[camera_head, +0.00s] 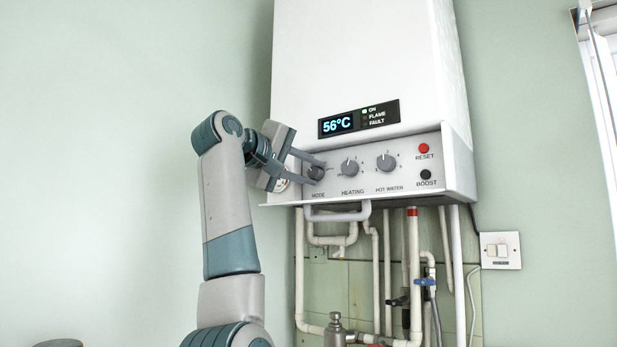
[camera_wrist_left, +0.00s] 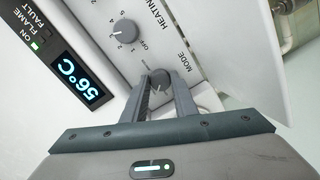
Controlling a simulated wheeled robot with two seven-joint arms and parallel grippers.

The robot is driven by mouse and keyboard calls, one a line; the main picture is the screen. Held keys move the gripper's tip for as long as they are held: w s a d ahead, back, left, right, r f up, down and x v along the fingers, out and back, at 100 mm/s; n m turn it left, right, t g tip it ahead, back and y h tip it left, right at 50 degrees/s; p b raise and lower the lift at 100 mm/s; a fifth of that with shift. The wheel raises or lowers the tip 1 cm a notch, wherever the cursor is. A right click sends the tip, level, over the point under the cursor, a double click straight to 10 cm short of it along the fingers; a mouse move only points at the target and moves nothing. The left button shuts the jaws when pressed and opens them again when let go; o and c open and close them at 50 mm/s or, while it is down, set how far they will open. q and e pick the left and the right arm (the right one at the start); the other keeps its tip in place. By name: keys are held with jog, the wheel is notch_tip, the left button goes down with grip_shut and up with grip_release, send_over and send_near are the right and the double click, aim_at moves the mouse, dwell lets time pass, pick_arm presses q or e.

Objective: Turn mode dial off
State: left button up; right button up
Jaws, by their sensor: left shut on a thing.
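The mode dial (camera_head: 316,172) is a round grey knob at the left end of the boiler's control strip (camera_head: 436,192), above the label MODE. My left gripper (camera_head: 308,168) reaches it from the left, with its fingers around the knob. In the left wrist view the mode dial (camera_wrist_left: 160,78) sits between the two fingertips of my left gripper (camera_wrist_left: 161,88), which are shut on it. The fingers hide much of the dial's marks, so I cannot tell its setting. The display reads 56°C, and the ON light is lit green. My right gripper is not in view.
The heating dial (camera_head: 349,167) and hot water dial (camera_head: 386,162) stand to the right of the mode dial. A red reset button (camera_head: 424,148) and dark boost button (camera_head: 425,174) are further right. A grey handle bar (camera_head: 338,213) and pipes (camera_head: 388,260) are below.

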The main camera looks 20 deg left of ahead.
pick_arm(q)
jog(key=n+b, duration=0.1)
jog(key=n, duration=0.3)
jog(key=shift+f+h, duration=0.1)
jog(key=shift+h, duration=0.2)
jog(key=shift+a+n+b, duration=0.1)
jog(key=shift+n+b, duration=0.5)
jog(key=shift+n, duration=0.9)
jog(key=o, duration=1)
jog(key=shift+o, duration=0.2)
jog(key=shift+s, duration=0.1)
